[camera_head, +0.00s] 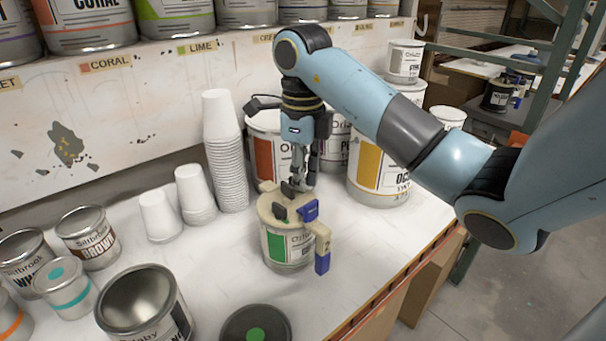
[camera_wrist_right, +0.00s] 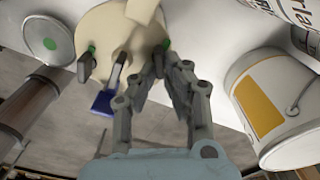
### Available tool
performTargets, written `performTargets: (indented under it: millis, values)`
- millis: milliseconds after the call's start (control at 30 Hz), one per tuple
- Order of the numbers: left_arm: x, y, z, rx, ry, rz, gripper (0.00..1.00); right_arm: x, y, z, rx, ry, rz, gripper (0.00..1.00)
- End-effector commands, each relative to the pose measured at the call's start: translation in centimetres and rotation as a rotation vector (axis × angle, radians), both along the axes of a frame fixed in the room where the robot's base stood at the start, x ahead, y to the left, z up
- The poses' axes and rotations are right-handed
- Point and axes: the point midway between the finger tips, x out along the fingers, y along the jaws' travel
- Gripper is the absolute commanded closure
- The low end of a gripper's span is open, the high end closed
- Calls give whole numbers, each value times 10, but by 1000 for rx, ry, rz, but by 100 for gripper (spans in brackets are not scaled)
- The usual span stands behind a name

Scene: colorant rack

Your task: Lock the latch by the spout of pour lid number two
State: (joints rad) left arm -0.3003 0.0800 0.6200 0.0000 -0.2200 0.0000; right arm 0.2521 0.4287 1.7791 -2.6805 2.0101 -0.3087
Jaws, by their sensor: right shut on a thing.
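A cream pour lid (camera_head: 268,208) sits on a can with a green label (camera_head: 278,248) near the table's front edge. It has small dark latches, one of them a dark latch (camera_head: 279,212) on the left, a blue lever (camera_head: 309,210) and a blue-tipped handle (camera_head: 322,242). In the wrist view the lid (camera_wrist_right: 115,30) is at the top, with a dark latch and green mark (camera_wrist_right: 87,62) and the blue lever (camera_wrist_right: 103,103). My right gripper (camera_head: 298,183) is at the lid's far side, its fingertips (camera_wrist_right: 163,58) closed on a small latch they mostly hide. No number is readable. My left gripper is out of view.
Stacked white cups (camera_head: 227,160) stand behind left. An ochre-label bucket (camera_head: 378,172) stands right of my gripper, with a red-label can (camera_head: 262,150) behind. Table is clear right of the lidded can.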

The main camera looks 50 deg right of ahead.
Motion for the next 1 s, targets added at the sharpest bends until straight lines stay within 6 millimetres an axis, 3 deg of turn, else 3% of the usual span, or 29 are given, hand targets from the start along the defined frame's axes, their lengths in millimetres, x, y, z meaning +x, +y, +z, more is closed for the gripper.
performTargets:
  millis: [400,967,1000]
  values:
    - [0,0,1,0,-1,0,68,-1,3,-1,2,1,-199,100]
    - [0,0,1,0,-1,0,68,-1,3,-1,2,2,-229,100]
    - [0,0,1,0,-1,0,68,-1,3,-1,2,2,-229,89]
